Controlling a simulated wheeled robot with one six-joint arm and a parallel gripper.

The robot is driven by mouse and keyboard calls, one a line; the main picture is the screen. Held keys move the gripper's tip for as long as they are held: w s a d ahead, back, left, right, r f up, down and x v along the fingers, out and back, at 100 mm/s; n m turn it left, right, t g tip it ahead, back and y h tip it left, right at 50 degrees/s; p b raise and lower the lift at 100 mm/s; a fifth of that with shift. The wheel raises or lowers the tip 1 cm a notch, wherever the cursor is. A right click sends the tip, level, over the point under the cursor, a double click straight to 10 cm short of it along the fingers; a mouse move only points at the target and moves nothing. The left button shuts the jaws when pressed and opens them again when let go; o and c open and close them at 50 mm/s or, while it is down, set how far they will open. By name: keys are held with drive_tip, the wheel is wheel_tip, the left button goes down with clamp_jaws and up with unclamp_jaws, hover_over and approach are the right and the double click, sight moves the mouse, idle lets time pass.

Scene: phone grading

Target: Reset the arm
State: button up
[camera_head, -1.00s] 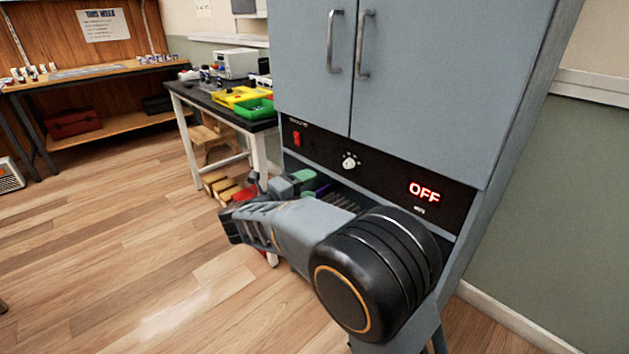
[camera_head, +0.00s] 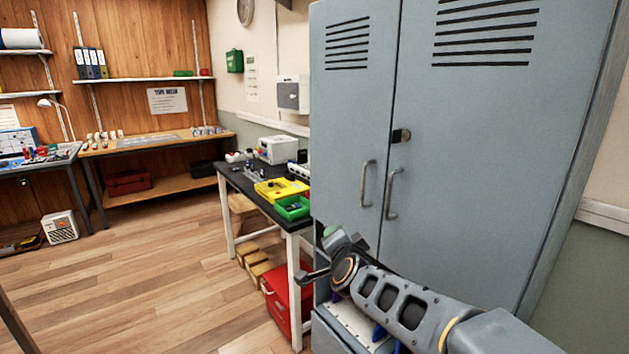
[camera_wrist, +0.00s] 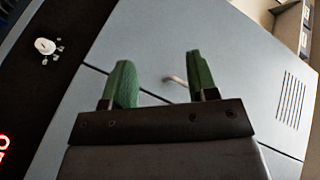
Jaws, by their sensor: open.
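My gripper (camera_wrist: 161,82) shows in the wrist view with its two green fingers apart and nothing between them. The grey cabinet door and part of the black control panel (camera_wrist: 52,60) lie behind it. In the head view, my gripper (camera_head: 333,240) is partly hidden by its own wrist, with a bit of green showing. It is in front of the lower left part of the grey cabinet (camera_head: 465,130), whose two doors are shut. My arm reaches in from the lower right and covers the cabinet's control panel.
A black-topped bench (camera_head: 250,193) stands left of the cabinet, with a yellow tray (camera_head: 281,190) and a green tray (camera_head: 293,207) on it. A red bin (camera_head: 284,305) stands below. Blue items sit low under my arm. The wooden floor at left is open.

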drive_tip(key=s+d+r+n+g+p, duration=0.1)
drive_tip(key=s+d+n+g+p, duration=0.2)
drive_tip(key=s, duration=0.4)
drive_tip(key=s+d+r+n+g+h+p, duration=0.1)
drive_tip(key=s+d+n+g+p, duration=0.2)
drive_tip(key=s, duration=0.5)
drive_tip(key=s+d+r+n+g+p, duration=0.1)
drive_tip(key=s+d+n+g+p, duration=0.3)
drive_tip(key=s+p, duration=0.4)
drive_tip(key=shift+d+r+g, duration=0.2)
drive_tip(key=shift+r+g, duration=0.2)
drive_tip(key=shift+g, duration=0.5)
